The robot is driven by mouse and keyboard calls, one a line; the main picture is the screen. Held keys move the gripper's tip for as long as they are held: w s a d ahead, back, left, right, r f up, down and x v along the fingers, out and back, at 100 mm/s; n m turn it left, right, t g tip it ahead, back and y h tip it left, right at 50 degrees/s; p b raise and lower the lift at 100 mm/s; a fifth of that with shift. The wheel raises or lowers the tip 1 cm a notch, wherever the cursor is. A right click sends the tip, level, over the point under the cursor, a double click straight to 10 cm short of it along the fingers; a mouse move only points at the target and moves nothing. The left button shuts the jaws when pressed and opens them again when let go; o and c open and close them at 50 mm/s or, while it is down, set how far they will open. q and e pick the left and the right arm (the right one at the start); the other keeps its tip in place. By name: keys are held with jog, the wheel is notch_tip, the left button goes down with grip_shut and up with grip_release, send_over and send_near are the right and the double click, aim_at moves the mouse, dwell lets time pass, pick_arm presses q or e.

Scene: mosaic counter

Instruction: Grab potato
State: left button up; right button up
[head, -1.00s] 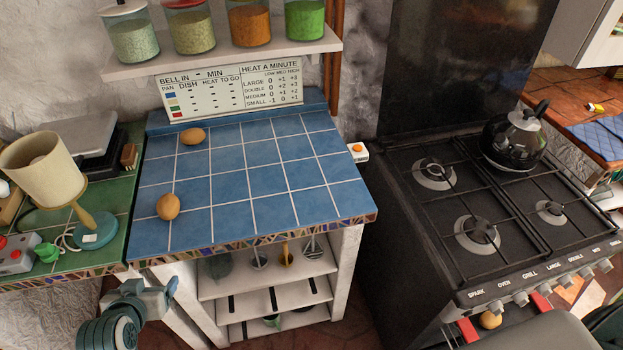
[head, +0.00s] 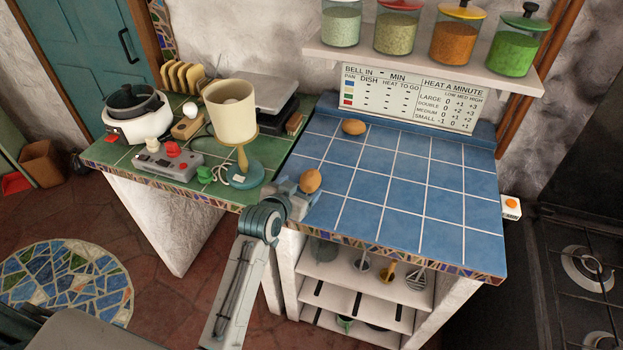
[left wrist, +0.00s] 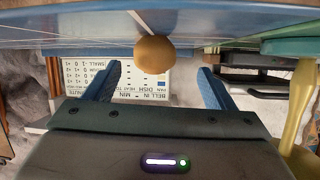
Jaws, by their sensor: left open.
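Two brown potatoes lie on the blue tiled counter (head: 427,217). The near potato (head: 311,181) is at the counter's left front, and the far potato (head: 354,127) lies by the back edge. My left gripper (head: 304,193) is open at the front left edge of the counter, right at the near potato. In the left wrist view, which is upside down, one potato (left wrist: 155,53) shows ahead between the two blue fingers (left wrist: 160,70), with a gap on either side. I see no grip on it. My right gripper is not in view.
Left of the potatoes a green counter holds a cream lamp (head: 232,112), a scale (head: 262,90), a control box (head: 166,160) and a pot (head: 136,112). A jar shelf (head: 420,70) hangs above the back. The blue counter's right side is clear.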

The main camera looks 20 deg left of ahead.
aim_at(305, 185)
pick_arm(q)
jog(key=shift+w+d+f+p, duration=0.15)
jog(key=shift+w+d+p, duration=0.1)
jog(key=shift+w+p, duration=0.3)
jog(key=p+x, duration=0.1)
jog(key=x, duration=0.2)
jog(key=shift+d+f, duration=0.2)
jog(key=shift+w+f, duration=0.25)
jog(key=shift+w, duration=0.15)
jog(key=shift+s, duration=0.1)
jog(key=c, duration=1.1)
jog(key=shift+r, duration=0.15)
jog(key=shift+c, duration=0.2)
